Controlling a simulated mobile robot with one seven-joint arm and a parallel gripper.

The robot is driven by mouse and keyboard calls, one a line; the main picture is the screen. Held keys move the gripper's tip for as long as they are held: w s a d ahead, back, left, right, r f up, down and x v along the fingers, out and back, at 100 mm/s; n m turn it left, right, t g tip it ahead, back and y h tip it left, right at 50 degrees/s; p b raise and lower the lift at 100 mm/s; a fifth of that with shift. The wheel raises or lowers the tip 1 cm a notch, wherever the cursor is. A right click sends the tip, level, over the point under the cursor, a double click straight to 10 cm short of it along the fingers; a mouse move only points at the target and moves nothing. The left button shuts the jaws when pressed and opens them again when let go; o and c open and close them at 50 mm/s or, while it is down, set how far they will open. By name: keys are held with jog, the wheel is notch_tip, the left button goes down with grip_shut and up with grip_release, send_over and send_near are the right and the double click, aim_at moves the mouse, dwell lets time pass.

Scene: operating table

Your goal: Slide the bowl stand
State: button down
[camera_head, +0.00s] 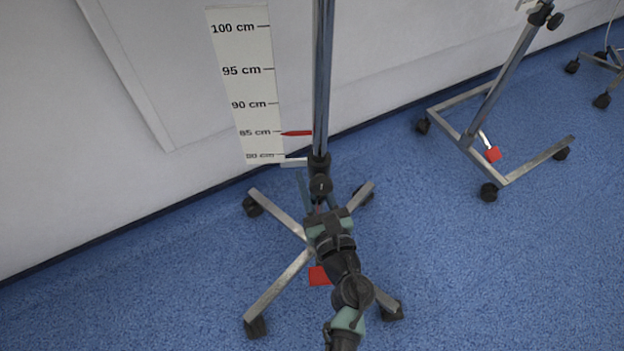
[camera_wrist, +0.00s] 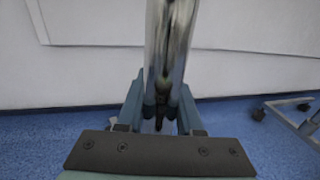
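The bowl stand is a shiny upright pole (camera_head: 323,80) on a wheeled base (camera_head: 275,285) with spread legs, left of centre in the head view. A black collar with a knob (camera_head: 320,185) sits low on the pole. A red pointer (camera_head: 298,133) beside the pole is level with the 85 cm mark. My gripper (camera_head: 318,190) is at the collar, above the base. In the wrist view the pole (camera_wrist: 170,45) rises straight ahead, and the fingers (camera_wrist: 160,112) stand apart on either side of the dark knob. Contact with the knob cannot be made out. The bowl is out of view.
A second wheeled stand (camera_head: 468,135) with a red tag stands to the right, and another wheeled base (camera_head: 605,80) is at the far right. Blue floor (camera_head: 500,270) is clear at front right.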

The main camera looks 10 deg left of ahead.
jog(key=shift+w+a+r, duration=0.2)
jog(key=shift+a+r, duration=0.05)
jog(key=shift+a, duration=0.2)
jog(key=c, duration=0.6)
grip_release()
jog(key=shift+o, duration=0.2)
jog(key=shift+d+f, duration=0.1)
jog(key=p, duration=0.4)
send_near(318, 204)
jog(key=x, duration=0.4)
jog(key=shift+w, duration=0.2)
jog(key=shift+s+d, duration=0.15)
jog(key=shift+s, duration=0.5)
